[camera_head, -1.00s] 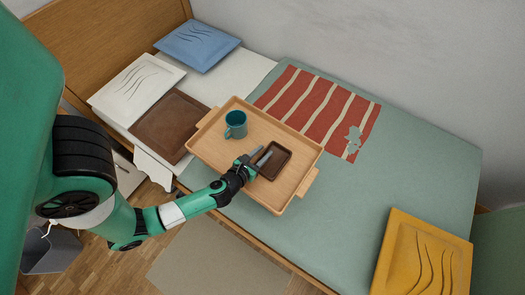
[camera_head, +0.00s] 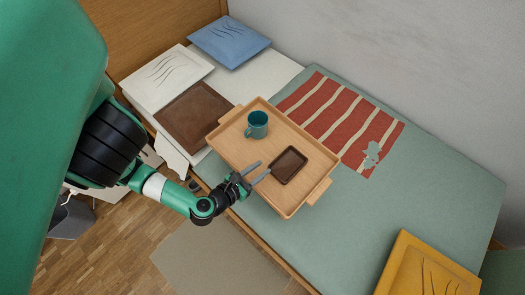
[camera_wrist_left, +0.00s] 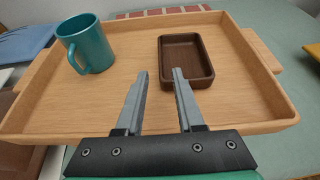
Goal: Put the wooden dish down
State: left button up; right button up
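The wooden dish (camera_head: 289,165) is small, dark brown and rectangular. It rests flat and empty on the right part of the wooden tray (camera_head: 229,155), and it also shows in the left wrist view (camera_wrist_left: 186,60). My left gripper (camera_head: 256,172) is open over the tray's near edge, beside the dish. In the left wrist view its two fingers (camera_wrist_left: 159,75) are apart with nothing between them; the right fingertip is close to the dish's near left corner, and I cannot tell whether it touches. My right gripper is not in view.
A teal mug (camera_head: 257,124) stands on the tray, left of the dish. The tray lies on a bed (camera_head: 420,190) with a red striped cloth (camera_head: 335,115) behind it. Brown (camera_head: 197,113), white, blue and yellow cushions lie around. The bed's right middle is clear.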

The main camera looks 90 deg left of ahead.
pick_arm(q)
jog(key=shift+v, duration=0.8)
jog(key=shift+a, duration=0.1)
